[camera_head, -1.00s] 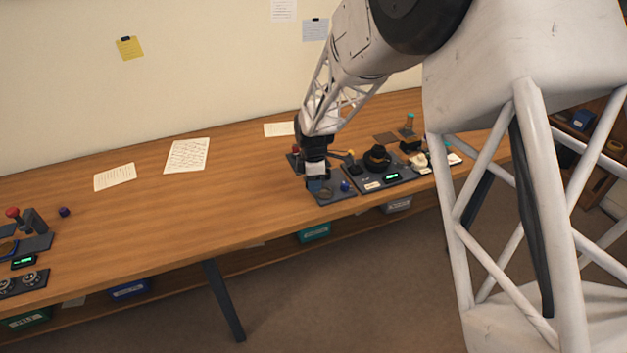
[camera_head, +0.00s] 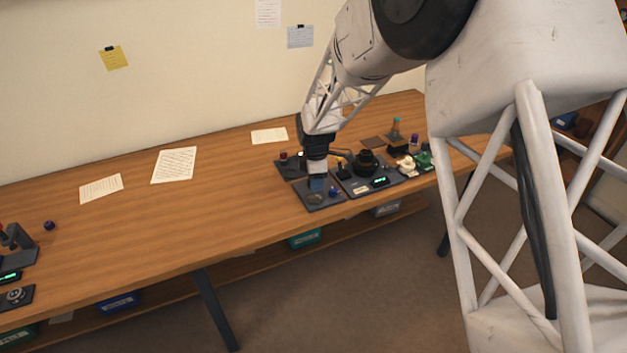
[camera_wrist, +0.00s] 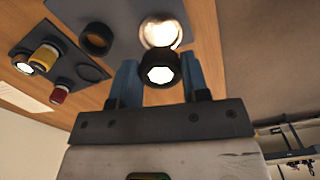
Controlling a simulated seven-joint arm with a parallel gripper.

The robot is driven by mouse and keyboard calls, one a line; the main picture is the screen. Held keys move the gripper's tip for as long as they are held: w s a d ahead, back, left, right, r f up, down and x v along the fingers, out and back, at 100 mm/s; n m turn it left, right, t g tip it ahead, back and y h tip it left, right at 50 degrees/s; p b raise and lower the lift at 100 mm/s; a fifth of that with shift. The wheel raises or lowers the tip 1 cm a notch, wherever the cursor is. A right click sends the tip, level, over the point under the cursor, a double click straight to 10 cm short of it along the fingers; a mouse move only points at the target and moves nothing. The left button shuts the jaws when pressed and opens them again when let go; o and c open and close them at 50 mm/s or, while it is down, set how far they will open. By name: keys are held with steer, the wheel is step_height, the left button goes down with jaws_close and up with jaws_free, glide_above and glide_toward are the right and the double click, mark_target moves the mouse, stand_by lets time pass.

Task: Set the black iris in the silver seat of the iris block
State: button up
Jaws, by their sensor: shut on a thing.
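My gripper (camera_wrist: 161,80) has its two blue fingers shut on the black iris (camera_wrist: 147,75), a dark ring with a bright many-sided opening. The silver seat (camera_wrist: 160,30) shows as a bright round recess just beyond the iris in the wrist view. The iris partly overlaps its near edge, and I cannot tell whether they touch. In the head view my gripper (camera_head: 317,184) is over the dark plate of the iris block (camera_head: 325,206). The iris is hidden there.
A black ring (camera_wrist: 96,39) sits left of the seat in the wrist view. In the head view, a blue knob (camera_head: 334,191) and a black round fixture (camera_head: 366,163) are close right.

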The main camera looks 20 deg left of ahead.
mark_target(315, 199)
steer(key=shift+f, duration=0.15)
steer(key=shift+f, duration=2.1)
steer(key=shift+f, duration=0.55)
stand_by(0.4)
steer(key=o, duration=1.4)
steer(key=shift+r, duration=3.5)
